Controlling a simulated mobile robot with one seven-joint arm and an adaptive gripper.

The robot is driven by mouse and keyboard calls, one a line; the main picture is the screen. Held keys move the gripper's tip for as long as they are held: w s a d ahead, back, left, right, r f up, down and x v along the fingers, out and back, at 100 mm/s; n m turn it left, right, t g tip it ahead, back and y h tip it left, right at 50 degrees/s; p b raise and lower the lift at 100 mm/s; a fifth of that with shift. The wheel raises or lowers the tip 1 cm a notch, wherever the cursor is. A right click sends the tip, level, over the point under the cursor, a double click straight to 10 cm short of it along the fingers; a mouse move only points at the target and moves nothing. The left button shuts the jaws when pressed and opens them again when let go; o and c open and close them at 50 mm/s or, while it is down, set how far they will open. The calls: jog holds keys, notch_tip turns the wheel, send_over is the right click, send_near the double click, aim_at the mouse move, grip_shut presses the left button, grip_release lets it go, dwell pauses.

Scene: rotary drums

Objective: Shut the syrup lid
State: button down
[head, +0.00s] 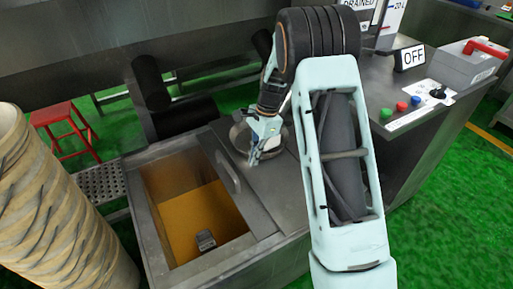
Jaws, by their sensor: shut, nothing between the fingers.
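The syrup tank (157,230) is an open steel box with amber syrup (180,235) inside. A small dark block (205,240) shows at the syrup's surface. The flat steel lid (262,195) lies to the right of the opening and leaves it uncovered. A bar handle (229,172) stands along the lid's left edge. My gripper (254,161) is shut and empty, pointing down just right of the handle, over the lid. I cannot tell whether its tips touch the lid. My arm hides part of the surface behind.
A tan ribbed drum (50,205) stands at the left. A red stool (65,125) is behind it. A control panel (418,108) with coloured buttons, an OFF sign (413,57) and a grey box with a red handle (468,65) sit on the right counter.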

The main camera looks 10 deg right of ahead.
jog(key=shift+x, duration=1.15)
jog(key=shift+s+a, duration=0.25)
jog(key=shift+a, duration=0.35)
jog(key=shift+s+a, duration=0.25)
jog(key=shift+a, duration=0.35)
jog(key=shift+s+a+f, duration=0.2)
jog(key=shift+s+a, duration=0.05)
jog(key=shift+a, duration=0.3)
jog(key=s+a+p, duration=0.1)
jog(key=s+a, duration=0.3)
jog(key=a, duration=0.5)
jog(key=s+a+p, duration=0.2)
jog(key=s+a, duration=0.1)
jog(key=a, duration=0.6)
jog(key=s+a+p, duration=0.1)
jog(key=s+a, duration=0.3)
jog(key=a, duration=0.5)
jog(key=shift+s+a+p, duration=0.3)
jog(key=shift+a, duration=0.1)
jog(key=shift+r, duration=0.1)
